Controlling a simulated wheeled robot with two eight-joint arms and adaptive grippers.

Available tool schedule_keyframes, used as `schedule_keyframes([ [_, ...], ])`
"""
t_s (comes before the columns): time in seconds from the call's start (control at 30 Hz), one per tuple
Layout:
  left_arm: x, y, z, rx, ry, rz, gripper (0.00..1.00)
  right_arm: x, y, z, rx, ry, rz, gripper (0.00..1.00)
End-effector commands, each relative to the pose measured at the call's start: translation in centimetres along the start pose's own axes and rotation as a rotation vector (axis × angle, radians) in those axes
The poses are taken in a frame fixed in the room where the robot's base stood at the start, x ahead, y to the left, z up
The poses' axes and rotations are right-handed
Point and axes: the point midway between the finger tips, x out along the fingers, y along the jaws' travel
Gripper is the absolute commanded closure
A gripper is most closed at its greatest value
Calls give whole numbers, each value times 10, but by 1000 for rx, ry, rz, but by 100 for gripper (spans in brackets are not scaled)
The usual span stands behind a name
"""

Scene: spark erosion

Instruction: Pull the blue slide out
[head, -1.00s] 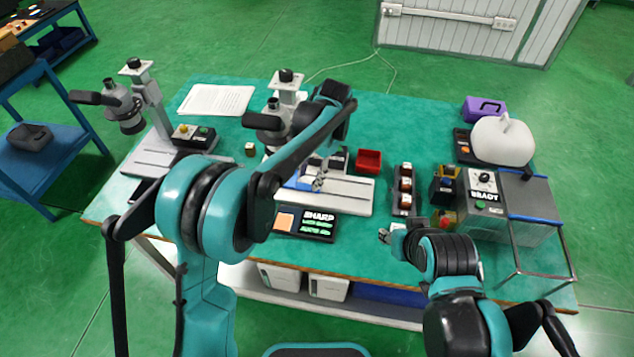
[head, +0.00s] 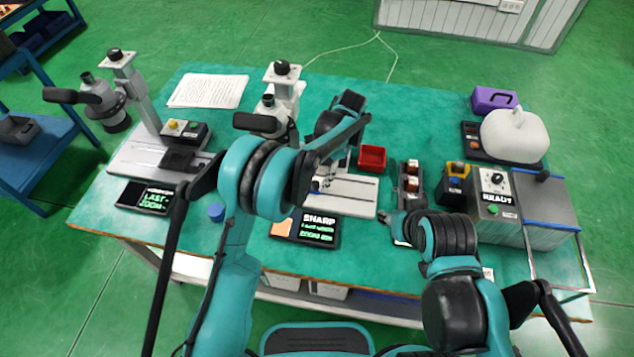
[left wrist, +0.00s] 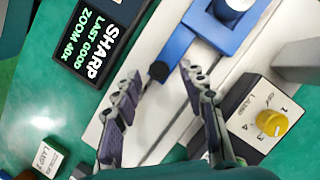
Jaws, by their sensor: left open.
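The blue slide (left wrist: 178,45) shows in the left wrist view as a blue bar with a dark knob (left wrist: 158,71) at its near end. It runs up to a wider blue plate (left wrist: 205,28) that carries a pale round part (left wrist: 236,5), on the white microscope base (left wrist: 140,120). My left gripper (left wrist: 160,78) is open, its two fingertips on either side of the knob; I cannot tell whether they touch it. In the head view my left gripper (head: 328,180) is over the middle microscope's base and hides most of the slide. My right gripper (head: 393,219) is small and partly hidden by its own arm.
A SHARP display (head: 305,228) lies just in front of the base. A lamp box with a yellow dial (left wrist: 268,120) is close beside my left gripper. A red bin (head: 372,157) and a rack (head: 408,182) stand to the right.

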Motion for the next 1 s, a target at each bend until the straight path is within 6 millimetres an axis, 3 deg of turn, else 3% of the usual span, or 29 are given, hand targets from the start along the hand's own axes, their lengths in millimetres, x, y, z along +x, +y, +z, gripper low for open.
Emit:
schedule_keyframes([
  [0.17, 18, 0, 0, 0, 0, 0, 58, 5, 0, 4, 0, 0, 0, 60],
  [0.47, 20, 0, 0, 0, 1, 0, 58, 5, 0, 4, 0, 0, 0, 60],
  [0.63, 20, 0, 0, 0, 1, 0, 100, 5, 0, 4, 0, 0, 0, 60],
  [1.0, 17, 10, -9, 2, 2, 0, 100, 4, 0, 3, 0, 0, 0, 60],
])
